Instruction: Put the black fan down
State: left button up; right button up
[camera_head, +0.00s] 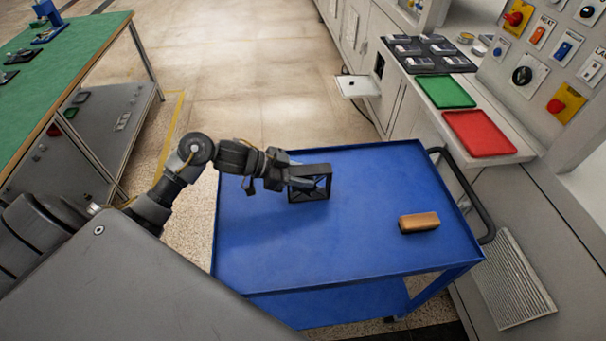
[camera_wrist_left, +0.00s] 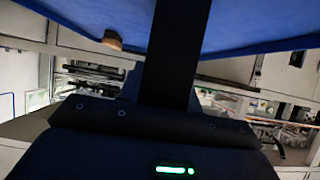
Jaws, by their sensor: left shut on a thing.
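The black fan (camera_head: 318,190), a square open frame, is at my left gripper (camera_head: 290,178) over the blue cart top (camera_head: 300,250). My left gripper is shut on the fan's left side. The fan looks upright; I cannot tell whether its lower edge touches the cart. In the left wrist view a dark upright shape (camera_wrist_left: 172,55), probably the fan, fills the middle, with the blue cart surface (camera_wrist_left: 240,25) behind it. My right gripper is not in view.
A tan block (camera_head: 419,222) lies on the cart's right part. The cart's front middle is clear. A black handle (camera_head: 468,190) is at its right edge. A counter with a green tray (camera_head: 445,91) and a red tray (camera_head: 479,133) stands at right. A green table (camera_head: 60,70) stands at left.

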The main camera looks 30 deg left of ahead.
pick_arm(q)
jog(key=o, duration=1.2)
jog(key=b+v, duration=0.1)
jog(key=v, duration=1.1)
jog(key=shift+b, duration=0.35)
jog(key=shift+r, duration=0.1)
